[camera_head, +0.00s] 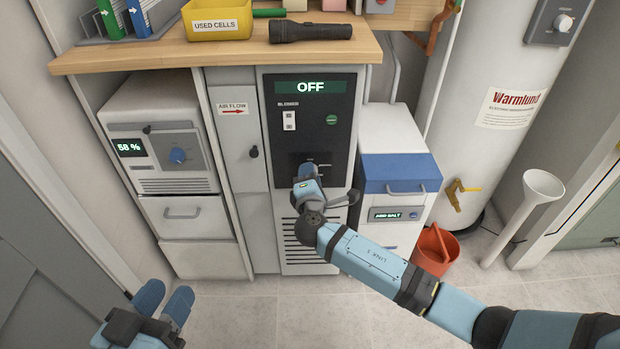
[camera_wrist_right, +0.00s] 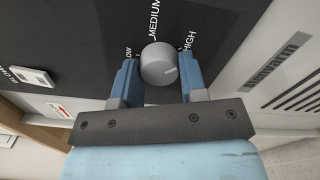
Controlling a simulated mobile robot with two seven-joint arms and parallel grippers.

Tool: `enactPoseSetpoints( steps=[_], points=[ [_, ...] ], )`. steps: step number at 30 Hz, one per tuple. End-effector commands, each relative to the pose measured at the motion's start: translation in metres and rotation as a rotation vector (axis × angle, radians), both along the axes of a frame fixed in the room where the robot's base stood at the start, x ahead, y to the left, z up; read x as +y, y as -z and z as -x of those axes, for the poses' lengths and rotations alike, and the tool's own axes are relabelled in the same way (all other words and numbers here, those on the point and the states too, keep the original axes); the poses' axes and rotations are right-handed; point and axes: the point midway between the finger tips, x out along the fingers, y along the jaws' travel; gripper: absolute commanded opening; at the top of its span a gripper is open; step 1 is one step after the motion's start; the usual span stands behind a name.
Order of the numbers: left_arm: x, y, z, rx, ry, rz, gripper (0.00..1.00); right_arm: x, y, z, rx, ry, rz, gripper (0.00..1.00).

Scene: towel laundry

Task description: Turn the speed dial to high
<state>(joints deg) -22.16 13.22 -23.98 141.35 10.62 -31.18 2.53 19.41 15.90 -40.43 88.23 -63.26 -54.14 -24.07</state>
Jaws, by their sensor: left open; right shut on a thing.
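The grey round speed dial (camera_wrist_right: 158,64) sits on the dark panel in the right wrist view, with LOW, MEDIUM and HIGH lettered around it. A faint light mark shows at the lower right of its face. My right gripper (camera_wrist_right: 157,80) is shut on the dial, with one blue finger on each side. In the head view my right gripper (camera_head: 307,178) is at the lower part of the blower panel (camera_head: 290,140) and hides the dial. The panel's display (camera_head: 311,87) reads OFF. My left gripper (camera_head: 164,300) is open and empty at the lower left, away from the cabinets.
A blue-and-white bin (camera_head: 398,172) and an orange bucket (camera_head: 436,247) stand to the right. A wooden shelf (camera_head: 225,55) with a flashlight (camera_head: 310,31) is above. The floor in front is clear.

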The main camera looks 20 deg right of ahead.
Motion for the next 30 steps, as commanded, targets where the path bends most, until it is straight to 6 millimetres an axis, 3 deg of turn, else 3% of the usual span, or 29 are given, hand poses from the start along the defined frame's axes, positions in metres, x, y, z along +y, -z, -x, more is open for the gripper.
enactPoseSetpoints(
  steps=[14,15,18,30],
  points=[
    [-0.0006,0.002,0.0008,-0.003,0.003,-0.005,0.44,0.0002,0.0011,0.0006,-0.002,0.0,-0.016,0.16],
    [-0.0006,0.0029,0.0008,0.0,0.003,-0.005,0.44,0.0001,0.001,0.0006,-0.002,0.0,-0.016,0.41],
    [-0.0008,0.0046,0.0005,0.002,0.002,-0.007,0.44,0.0001,0.0009,0.0005,-0.002,0.0,-0.016,0.64],
    [-0.0005,0.0044,0.0006,0.002,0.002,-0.007,0.44,-0.0011,0.0002,-0.0005,-0.003,-0.001,-0.015,0.64]
  ],
)
